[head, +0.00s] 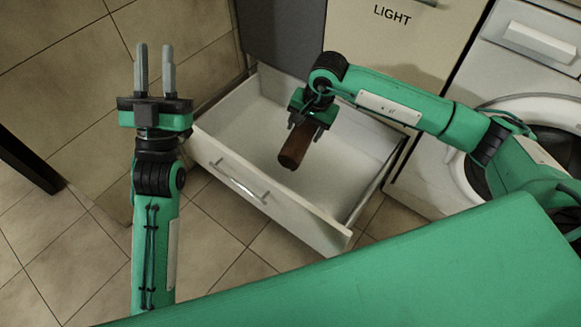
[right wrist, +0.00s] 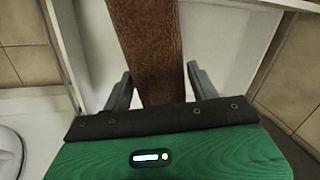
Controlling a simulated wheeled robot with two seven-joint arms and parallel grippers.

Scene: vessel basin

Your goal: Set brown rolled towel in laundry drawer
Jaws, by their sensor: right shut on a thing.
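The brown rolled towel (head: 296,147) is held by my right gripper (head: 305,128) over the open white laundry drawer (head: 240,160). In the head view the towel hangs tilted downward within the drawer's outline; its exact height above the drawer floor is hard to tell. In the right wrist view the towel (right wrist: 150,50) runs between the two fingers of my right gripper (right wrist: 160,88), with the pale drawer interior (right wrist: 205,35) behind it. My left gripper (head: 154,70) points upward at the left, its two fingers apart and empty, away from the drawer.
A cabinet front marked LIGHT (head: 390,40) stands behind the drawer. A white washing machine (head: 530,60) with a round door is at the right. The drawer has a metal handle (head: 238,182) on its front. The tiled floor (head: 60,230) is clear at the left.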

